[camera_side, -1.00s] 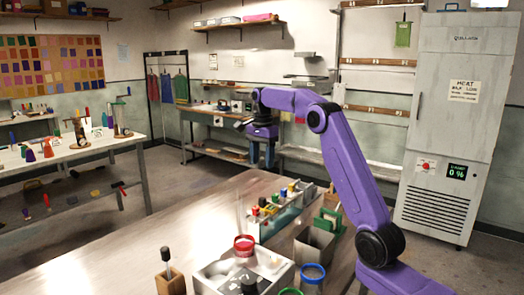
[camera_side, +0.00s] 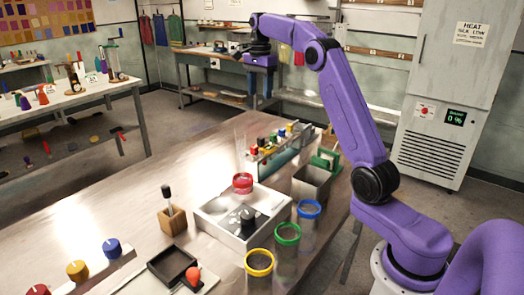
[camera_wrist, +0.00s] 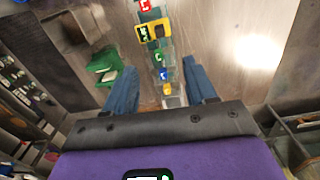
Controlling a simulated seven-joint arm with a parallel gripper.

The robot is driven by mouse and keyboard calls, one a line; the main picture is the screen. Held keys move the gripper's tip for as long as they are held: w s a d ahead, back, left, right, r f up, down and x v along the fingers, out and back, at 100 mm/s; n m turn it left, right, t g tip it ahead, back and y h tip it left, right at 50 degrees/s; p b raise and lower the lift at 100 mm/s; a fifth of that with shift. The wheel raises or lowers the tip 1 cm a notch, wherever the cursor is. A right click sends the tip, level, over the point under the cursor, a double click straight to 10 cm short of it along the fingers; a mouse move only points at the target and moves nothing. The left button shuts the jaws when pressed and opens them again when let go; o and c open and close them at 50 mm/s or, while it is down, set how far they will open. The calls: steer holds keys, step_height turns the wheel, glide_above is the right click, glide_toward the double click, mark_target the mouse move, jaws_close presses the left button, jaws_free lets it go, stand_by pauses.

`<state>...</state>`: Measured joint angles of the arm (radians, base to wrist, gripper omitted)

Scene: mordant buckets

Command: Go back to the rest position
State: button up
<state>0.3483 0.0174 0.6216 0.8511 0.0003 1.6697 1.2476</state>
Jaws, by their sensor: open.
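My gripper (camera_side: 261,84) hangs at the end of my purple arm, high above the far part of the work table. Its two blue fingers point down and stand apart, with nothing seen between them. In the wrist view my gripper (camera_wrist: 161,68) shows the same two spread fingers. A rack of colour-capped bottles (camera_side: 270,150) stands on the table well below and does not touch the fingers. It also shows in the wrist view between the fingers (camera_wrist: 167,73).
The table's left middle (camera_side: 130,195) is clear.

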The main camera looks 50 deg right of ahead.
steer(key=s+a+n, duration=0.3)
steer(key=a+n, duration=0.4)
steer(key=a, duration=0.7)
steer(key=s+a+f+n, duration=0.4)
steer(key=s+a+n, duration=0.5)
steer(key=s+a, duration=0.15)
steer(key=s+f+n, duration=0.2)
steer(key=s+n, duration=0.3)
steer(key=s, duration=0.3)
steer(key=s+a+f+n, duration=0.1)
steer(key=s+f+n, duration=0.2)
steer(key=s, duration=0.6)
steer(key=s+f+n, duration=0.3)
steer(key=s+n, duration=0.4)
steer(key=s, duration=0.1)
steer(key=shift+s+a+f, duration=0.2)
steer(key=shift+a+f, duration=0.05)
steer(key=shift+a, duration=0.1)
